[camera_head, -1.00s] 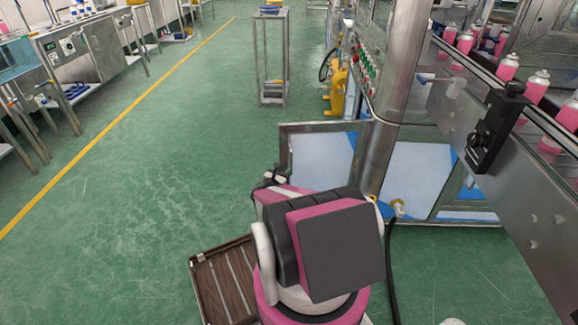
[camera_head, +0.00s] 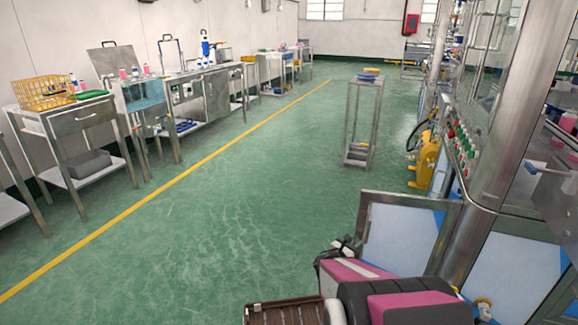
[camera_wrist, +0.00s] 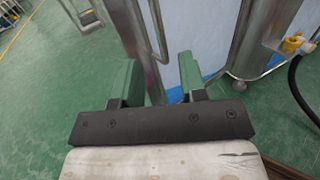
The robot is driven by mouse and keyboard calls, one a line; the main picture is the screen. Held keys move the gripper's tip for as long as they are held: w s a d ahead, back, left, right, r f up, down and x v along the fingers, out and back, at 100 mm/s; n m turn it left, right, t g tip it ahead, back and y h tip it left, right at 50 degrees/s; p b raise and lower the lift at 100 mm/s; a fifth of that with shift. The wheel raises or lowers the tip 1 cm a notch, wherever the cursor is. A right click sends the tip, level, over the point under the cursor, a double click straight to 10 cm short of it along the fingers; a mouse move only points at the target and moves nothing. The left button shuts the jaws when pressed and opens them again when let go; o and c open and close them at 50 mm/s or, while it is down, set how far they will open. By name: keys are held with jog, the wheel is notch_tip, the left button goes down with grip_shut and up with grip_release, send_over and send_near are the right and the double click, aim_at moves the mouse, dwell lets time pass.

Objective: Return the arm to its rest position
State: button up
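My gripper (camera_wrist: 160,82) shows in the wrist view with its two green fingers spread apart. Nothing is between them. The open steel door with a blue and white panel and its tubular frame lie beyond the fingers. In the head view my arm is folded low at the bottom right, in front of the steel machine, and its pink and black links show. The gripper's fingers cannot be made out in the head view.
A steel machine with a panel door (camera_head: 402,235) stands close at the right. A narrow steel stand (camera_head: 362,120) is in the aisle. Steel tables with a yellow basket (camera_head: 42,92) line the left wall. The green floor between is clear. A black hose (camera_wrist: 300,85) hangs at the right.

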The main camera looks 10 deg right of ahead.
jog(key=a+r+m+g+y, duration=0.2)
jog(key=a+m+g+y, duration=0.3)
jog(key=m, duration=0.7)
jog(key=a+r+m+g+y, duration=0.3)
jog(key=a+m+g+y, duration=0.1)
jog(key=a+m+y, duration=0.6)
jog(key=a+m, duration=0.2)
jog(key=a, duration=0.2)
jog(key=shift+s+r+m+g, duration=0.3)
jog(key=shift+s+r+g, duration=0.05)
jog(key=shift+g, duration=0.05)
